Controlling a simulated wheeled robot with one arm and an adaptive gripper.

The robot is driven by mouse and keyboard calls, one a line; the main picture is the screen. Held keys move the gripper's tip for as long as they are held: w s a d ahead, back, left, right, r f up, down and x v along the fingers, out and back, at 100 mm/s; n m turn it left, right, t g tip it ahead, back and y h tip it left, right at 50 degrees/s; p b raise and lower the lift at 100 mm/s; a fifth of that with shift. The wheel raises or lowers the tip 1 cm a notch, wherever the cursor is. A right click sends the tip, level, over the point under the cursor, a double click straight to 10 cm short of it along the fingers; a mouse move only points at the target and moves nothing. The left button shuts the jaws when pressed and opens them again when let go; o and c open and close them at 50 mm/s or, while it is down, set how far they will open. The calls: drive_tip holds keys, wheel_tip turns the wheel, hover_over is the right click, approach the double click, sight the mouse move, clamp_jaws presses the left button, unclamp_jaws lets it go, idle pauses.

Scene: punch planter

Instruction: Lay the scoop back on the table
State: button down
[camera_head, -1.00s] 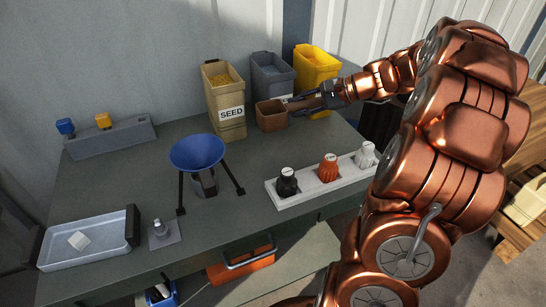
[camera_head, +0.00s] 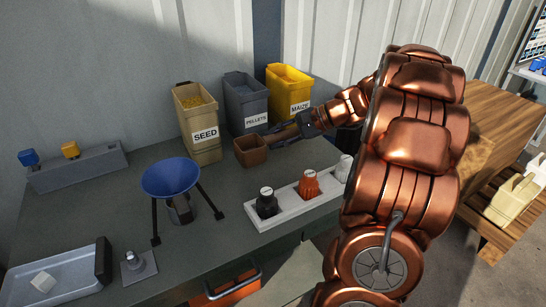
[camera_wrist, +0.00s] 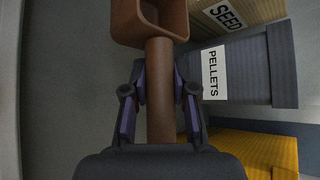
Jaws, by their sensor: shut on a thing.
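The brown scoop (camera_head: 251,151) has a box-shaped bowl and a round handle. My gripper (camera_head: 285,131) is shut on the handle. In the wrist view the handle (camera_wrist: 160,85) lies between the fingers of my gripper (camera_wrist: 160,88), with the bowl (camera_wrist: 150,18) beyond them. The scoop is in front of the seed and pellets bins. Whether its bowl touches the grey-green table (camera_head: 120,190) I cannot tell.
The SEED bin (camera_head: 198,135), grey PELLETS bin (camera_head: 245,108) and yellow MAIZE bin (camera_head: 290,92) stand at the back. A blue funnel (camera_head: 171,177) on a stand is left of the scoop. A white rack (camera_head: 290,207) with three knobbed pieces sits in front. Bare table lies between them.

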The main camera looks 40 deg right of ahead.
sight(276, 164)
wheel_tip(276, 164, down, 5)
drive_tip(key=shift+a+r, duration=0.1)
idle(0.3)
drive_tip(key=c, duration=0.9)
unclamp_jaws()
drive_tip(key=shift+f+b, duration=0.3)
drive_tip(key=shift+b, duration=0.25)
drive_tip(key=shift+d+p+v, duration=0.25)
drive_tip(key=shift+p+v, duration=0.6)
drive_tip(key=shift+v, duration=3.1)
drive_tip(key=shift+w+f, duration=0.1)
drive_tip(key=shift+f, duration=0.05)
